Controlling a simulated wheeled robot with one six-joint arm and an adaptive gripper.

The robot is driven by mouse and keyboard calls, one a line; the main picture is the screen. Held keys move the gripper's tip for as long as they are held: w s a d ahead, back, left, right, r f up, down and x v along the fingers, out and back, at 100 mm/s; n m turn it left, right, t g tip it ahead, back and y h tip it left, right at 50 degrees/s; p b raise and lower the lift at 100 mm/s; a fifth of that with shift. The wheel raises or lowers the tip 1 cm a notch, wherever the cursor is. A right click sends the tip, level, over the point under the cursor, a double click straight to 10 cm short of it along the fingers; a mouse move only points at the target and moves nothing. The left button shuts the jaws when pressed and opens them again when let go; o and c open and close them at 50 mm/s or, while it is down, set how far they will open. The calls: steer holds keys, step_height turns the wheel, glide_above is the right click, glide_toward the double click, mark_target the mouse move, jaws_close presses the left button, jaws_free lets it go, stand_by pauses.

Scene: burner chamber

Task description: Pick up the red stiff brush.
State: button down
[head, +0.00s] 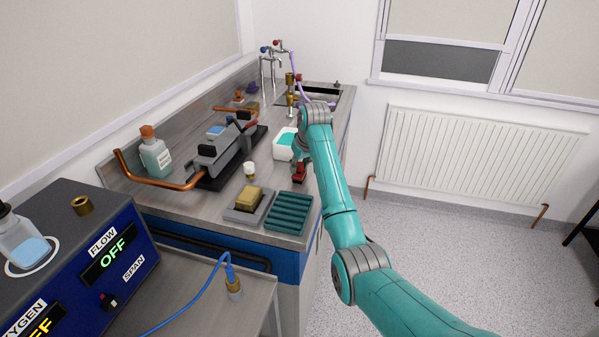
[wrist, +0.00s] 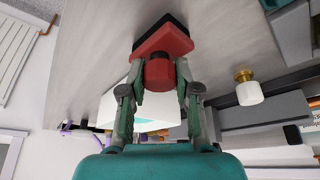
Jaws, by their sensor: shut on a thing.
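The red brush (wrist: 165,42) has a red block body, a round red grip and a dark bristle face. In the wrist view my gripper (wrist: 160,78) has one finger on each side of the red grip and is shut on it. The dark face points away from my gripper. In the head view the red brush (head: 299,174) shows low at the right edge of the bench, beside my arm, which hides part of my gripper. I cannot tell whether the brush touches the bench top.
A white tub (head: 283,147) stands just left of my arm. A green ribbed tray (head: 288,212) and a yellow sponge (head: 249,197) on a grey block are nearer. A small white-capped brass piece (head: 249,170) stands left. The floor right of the bench is clear.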

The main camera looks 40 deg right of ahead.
mark_target(300, 164)
steer(key=shift+r, duration=0.1)
step_height(300, 164, up, 10)
steer(key=shift+f, duration=0.1)
stand_by(0.3)
